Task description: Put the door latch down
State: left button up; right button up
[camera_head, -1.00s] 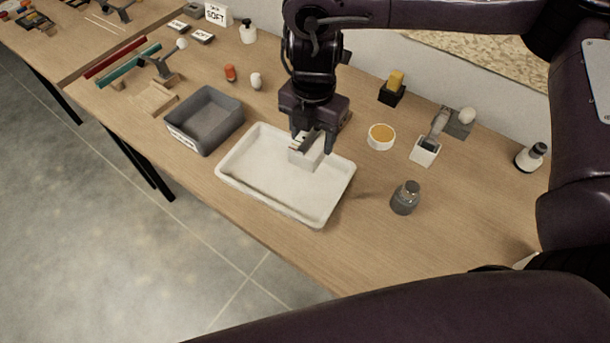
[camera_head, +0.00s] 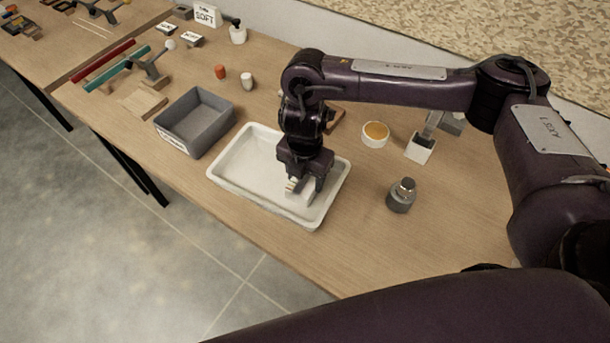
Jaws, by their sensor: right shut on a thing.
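The door latch (camera_head: 292,185) is a small pale grey, blocky piece, partly hidden by my gripper. My right gripper (camera_head: 304,186) points down and is shut on it. Gripper and latch are over the right part of a shallow white tray (camera_head: 232,186), low near its floor. I cannot tell whether the latch touches the tray. My left gripper is out of view.
A grey bin (camera_head: 190,128) stands left of the tray. A dark grey jar (camera_head: 401,196), an amber-filled bowl (camera_head: 375,134) and a white holder (camera_head: 420,148) stand to the right. The wooden bench (camera_head: 345,255) is clear toward its front edge.

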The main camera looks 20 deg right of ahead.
aim_at(305, 177)
jog(key=shift+f, duration=0.1)
jog(key=o, duration=1.2)
notch_tip(305, 177, up, 12)
jog(key=shift+r+p, duration=0.2)
jog(key=shift+p, duration=0.3)
